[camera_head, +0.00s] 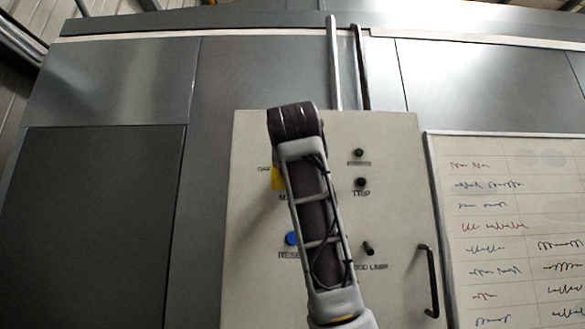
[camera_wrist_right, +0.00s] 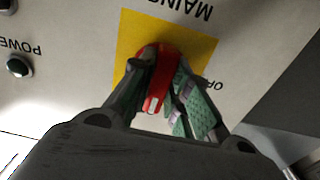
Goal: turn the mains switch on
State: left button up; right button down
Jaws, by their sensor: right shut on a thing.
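The red mains switch handle (camera_wrist_right: 160,72) stands on a yellow plate (camera_wrist_right: 190,42) in the right wrist view, under an upside-down "MAINS" label. My right gripper (camera_wrist_right: 157,85) is shut on the handle, with a finger on each side. The handle lies nearly upright in that view, its white-marked end toward me. Part of an "OFF" label shows beside the plate on the right there. In the head view my right arm covers the handle and gripper; only a sliver of the yellow plate (camera_head: 277,180) and "OFF" on its left show. My left gripper is not in view.
The pale control cabinet (camera_head: 390,135) also carries two small dark lamps (camera_head: 360,183), a blue button (camera_head: 292,239), a black lamp switch (camera_head: 368,248) and a door handle (camera_head: 429,280). A written whiteboard (camera_head: 510,220) stands at the right. Grey booth panels (camera_head: 90,220) lie behind.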

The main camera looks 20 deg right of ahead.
jog(key=shift+w+f, duration=0.1)
dwell(0.3)
jog(key=c, duration=1.4)
grip_release()
jog(key=shift+o, duration=0.2)
jog(key=v, duration=1.2)
